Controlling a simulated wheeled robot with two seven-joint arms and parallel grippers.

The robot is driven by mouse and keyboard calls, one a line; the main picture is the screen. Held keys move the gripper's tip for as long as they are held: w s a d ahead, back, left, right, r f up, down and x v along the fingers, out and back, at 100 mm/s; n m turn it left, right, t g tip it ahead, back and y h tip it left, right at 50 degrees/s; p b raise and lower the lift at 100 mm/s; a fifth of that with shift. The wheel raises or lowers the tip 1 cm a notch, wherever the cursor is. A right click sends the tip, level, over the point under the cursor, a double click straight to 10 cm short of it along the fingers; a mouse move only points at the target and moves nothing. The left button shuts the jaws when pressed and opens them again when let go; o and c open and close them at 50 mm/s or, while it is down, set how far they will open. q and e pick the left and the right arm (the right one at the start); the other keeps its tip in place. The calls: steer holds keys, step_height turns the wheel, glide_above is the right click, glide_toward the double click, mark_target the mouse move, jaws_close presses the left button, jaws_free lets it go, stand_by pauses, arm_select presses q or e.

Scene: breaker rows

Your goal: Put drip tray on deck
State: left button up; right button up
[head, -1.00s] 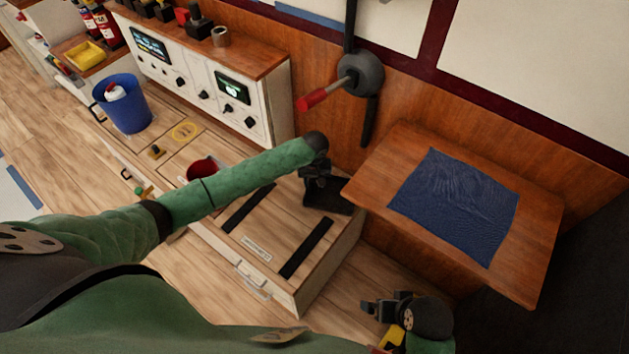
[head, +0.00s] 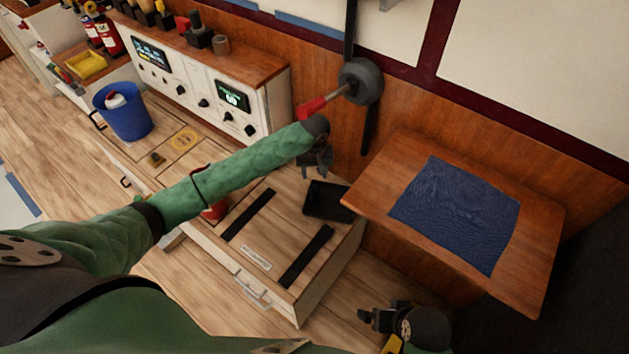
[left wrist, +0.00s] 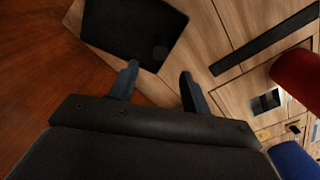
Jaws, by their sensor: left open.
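The drip tray, a flat black square tray (head: 328,201), lies on the wooden deck (head: 262,243) at its right end near the wall. It also shows in the left wrist view (left wrist: 118,28), beyond the fingers, with a small round dark feature on it. My left gripper (head: 316,168) is open and empty, above the tray and apart from it. Its two spread fingers show in the left wrist view (left wrist: 159,72) with nothing between them. My right gripper (head: 372,318) is low at the bottom, away from the tray; its jaw opening is unclear.
Two black strips (head: 307,256) lie on the deck. A red container (head: 215,211) is partly hidden behind my left arm. A blue bucket (head: 125,115) stands further left. A wooden table (head: 375,190) with a blue cloth (head: 455,213) is at right. A red-handled lever (head: 320,104) is on the wall.

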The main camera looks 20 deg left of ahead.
arm_select(q)
steer(key=s+d+f+m+t+h, duration=0.1)
steer(key=s+d+m+h, duration=0.1)
steer(key=s+d, duration=0.65)
steer(key=s+d+f+m+h, duration=0.1)
steer(key=s+d+f+m, duration=0.3)
steer(key=s, duration=0.8)
steer(key=s+a+r+t, duration=0.1)
steer(key=s+r, duration=0.2)
steer(key=s, duration=0.5)
steer(key=s+a+r+t, duration=0.1)
steer(key=s+r, duration=0.2)
steer(key=s, duration=0.6)
steer(key=shift+a, duration=0.2)
arm_select(e)
steer(key=shift+w, duration=0.1)
arm_select(q)
steer(key=s+a+r+y+p, duration=0.1)
steer(key=a+r+p, duration=0.2)
steer(key=a+r, duration=0.1)
steer(key=shift+s+a+r+g, duration=0.15)
steer(key=shift+s+r+g, duration=0.1)
steer(key=shift+r+g, duration=0.25)
arm_select(e)
steer(key=s+d+r+g+h, duration=0.1)
steer(key=d+r, duration=0.3)
steer(key=r, duration=0.1)
steer(key=shift+s, duration=0.4)
